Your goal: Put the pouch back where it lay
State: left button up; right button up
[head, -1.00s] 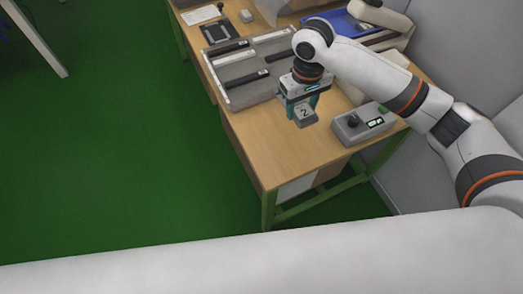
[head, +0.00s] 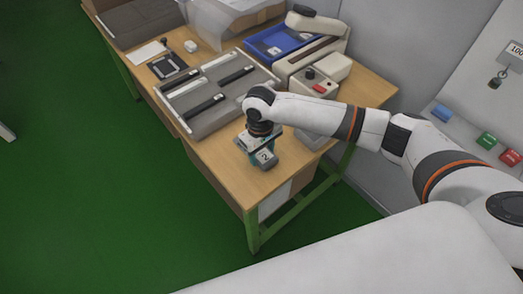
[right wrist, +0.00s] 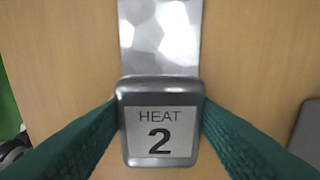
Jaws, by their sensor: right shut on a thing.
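My right gripper (head: 257,147), with teal fingers, is shut on a grey rounded block (right wrist: 161,92) labelled HEAT 2. In the right wrist view the fingers press on its two sides. A shiny silver strip (right wrist: 160,35) runs from behind the block to the top of that view; I cannot tell whether it is joined to it. The block is over the near end of the wooden table (head: 225,175); its exact height is unclear. I cannot tell for sure which thing is the pouch. My left gripper is not in view.
A grey divided tray (head: 188,117) with dark and light bars is just behind my gripper. A machine with a red button (head: 318,88) and a blue tray (head: 290,44) stand farther back. A clear bag (head: 207,20) is at the back. Bare table lies left of the gripper.

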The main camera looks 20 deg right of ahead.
aim_at(260, 153)
jog(key=o, duration=1)
jog(key=shift+f, duration=0.1)
jog(key=shift+c, duration=0.2)
notch_tip(260, 153, up, 12)
jog(key=shift+w+r, duration=0.2)
jog(key=shift+a, duration=0.1)
